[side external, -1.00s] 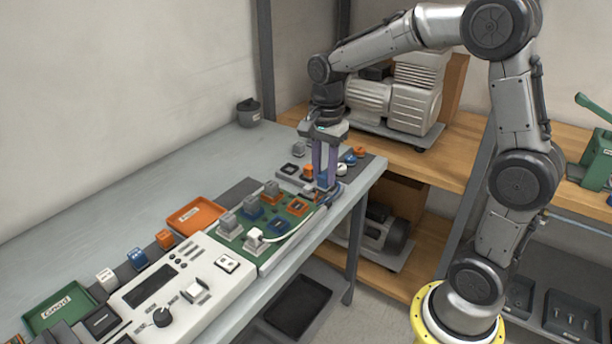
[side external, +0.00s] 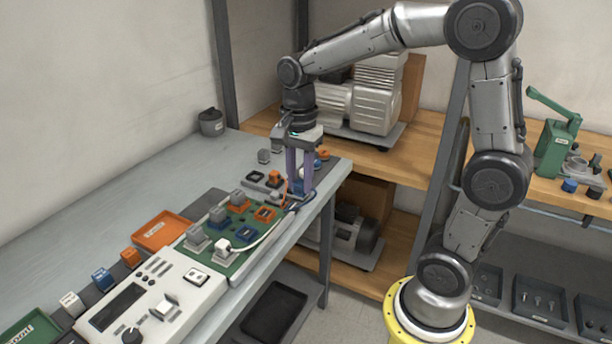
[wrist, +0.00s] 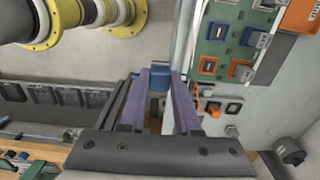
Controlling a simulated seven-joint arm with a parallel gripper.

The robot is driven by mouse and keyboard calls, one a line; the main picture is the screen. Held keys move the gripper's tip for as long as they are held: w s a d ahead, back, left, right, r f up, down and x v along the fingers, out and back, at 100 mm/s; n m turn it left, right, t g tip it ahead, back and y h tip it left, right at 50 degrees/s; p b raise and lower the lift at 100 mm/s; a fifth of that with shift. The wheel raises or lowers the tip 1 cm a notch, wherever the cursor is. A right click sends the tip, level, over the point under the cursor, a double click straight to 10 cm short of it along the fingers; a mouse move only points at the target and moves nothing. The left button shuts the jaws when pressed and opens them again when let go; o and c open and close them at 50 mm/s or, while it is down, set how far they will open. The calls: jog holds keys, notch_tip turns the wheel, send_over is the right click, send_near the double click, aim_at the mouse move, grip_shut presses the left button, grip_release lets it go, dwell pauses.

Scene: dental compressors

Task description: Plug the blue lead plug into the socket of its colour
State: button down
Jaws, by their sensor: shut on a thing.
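My gripper (side external: 300,195) points down over the right end of the green board. It is shut on the blue lead plug (side external: 296,187), which also shows as a blue block between the fingertips in the wrist view (wrist: 158,78). The fingers partly hide the plug. A blue-framed socket (side external: 242,233) is on the board, left of my gripper and apart from the plug. In the wrist view this socket (wrist: 218,31) lies beyond an orange-framed socket (wrist: 208,66). Whether the plug touches the surface below is unclear.
The green board (side external: 228,258) carries grey, blue and orange connectors, and a white lead (side external: 264,238) curves along its front edge. A white control panel (side external: 150,300) and an orange tray (side external: 160,233) lie left. Small black, orange and blue parts sit close behind my gripper.

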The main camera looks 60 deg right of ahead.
jog(key=w+a+f, duration=0.2)
jog(key=w+f, duration=0.1)
jog(key=w, duration=0.3)
jog(key=w+a+f, duration=0.2)
jog(key=w+f, duration=0.1)
jog(key=w, duration=0.3)
jog(key=shift+w+a+f, duration=0.15)
jog(key=shift+w+a, duration=0.1)
jog(key=shift+a, duration=0.15)
jog(key=shift+s+f, duration=0.1)
jog(key=shift+f, duration=1.8)
jog(key=shift+f, duration=1.05)
dwell(0.7)
jog(key=shift+c, duration=1.1)
grip_release()
notch_tip(320, 180, up, 7)
